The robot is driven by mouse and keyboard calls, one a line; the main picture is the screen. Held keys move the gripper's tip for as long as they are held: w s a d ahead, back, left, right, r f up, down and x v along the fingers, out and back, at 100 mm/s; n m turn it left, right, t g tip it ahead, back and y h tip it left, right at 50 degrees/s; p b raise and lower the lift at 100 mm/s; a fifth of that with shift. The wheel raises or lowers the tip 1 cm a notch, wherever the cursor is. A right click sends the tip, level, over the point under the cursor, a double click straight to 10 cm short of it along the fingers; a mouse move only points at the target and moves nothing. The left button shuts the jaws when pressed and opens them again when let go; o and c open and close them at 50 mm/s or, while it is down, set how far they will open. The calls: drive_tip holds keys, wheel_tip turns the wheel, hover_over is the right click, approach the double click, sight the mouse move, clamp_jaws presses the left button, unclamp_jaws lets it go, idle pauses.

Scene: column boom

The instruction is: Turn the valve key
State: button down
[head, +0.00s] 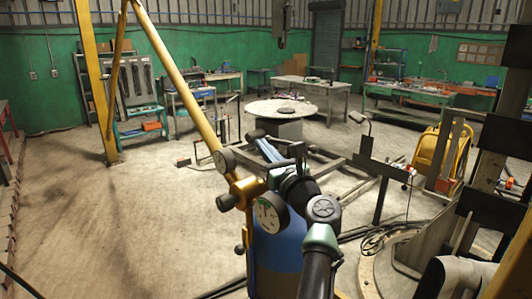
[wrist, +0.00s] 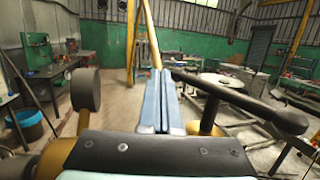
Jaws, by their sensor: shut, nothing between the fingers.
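A blue gas cylinder (head: 278,252) stands in front of me with a brass regulator (head: 245,190) and round gauges at its top. A dark bar with a knobbed end, which looks like the valve key (wrist: 235,95), slants just right of my fingers in the wrist view. In the head view a dark bar (head: 297,152) shows beside my gripper (head: 259,139), partly hidden by my arm. My gripper's blue fingers, also in the wrist view (wrist: 160,74), are shut together and empty. Their tips are close to the bar's far end; I cannot tell whether they touch it.
A gauge (head: 270,214) faces me; the back of a gauge (wrist: 85,90) is left of my fingers in the wrist view. A yellow post (head: 98,80) and slanting pole stand behind. A round table (head: 281,108) and workbenches are farther back. The left floor is mostly clear.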

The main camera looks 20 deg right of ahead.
drive_tip(key=shift+d, duration=0.35)
idle(0.3)
drive_tip(key=shift+r, duration=0.15)
